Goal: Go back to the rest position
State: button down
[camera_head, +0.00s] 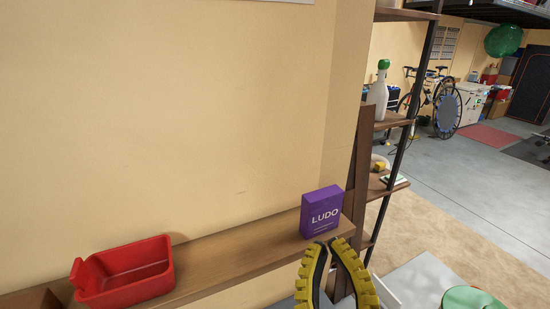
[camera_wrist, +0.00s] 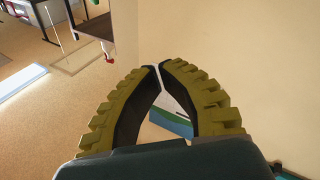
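My gripper (camera_head: 329,243) is at the bottom right of centre in the head view, with yellow ribbed, black-lined fingers pointing up. In the wrist view its fingertips (camera_wrist: 159,67) nearly meet, with only a thin gap, and nothing shows pinched between them. The gripper appears in front of the wooden shelf, just below the purple LUDO box (camera_head: 322,212) in the picture. The box stands upright on the shelf, and I see no contact between it and the fingers.
A red open bin (camera_head: 125,272) sits on the wooden shelf (camera_head: 235,258) along the wall. A rack (camera_head: 398,122) holding a white bottle with a green cap (camera_head: 379,90) stands right of it. A white surface with a green round item (camera_head: 470,298) is at lower right.

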jog(key=s+r+m+t+p, duration=0.1)
jog(key=s+r+m+p, duration=0.1)
jog(key=r+p, duration=0.9)
jog(key=s+r+m+t+p, duration=0.1)
jog(key=s+r+m+p, duration=0.1)
jog(key=r+p, duration=1)
notch_tip(320, 180, up, 5)
jog(key=shift+r, duration=0.2)
jog(key=c, duration=1.8)
grip_release()
jog(key=shift+f, duration=0.1)
grip_shut()
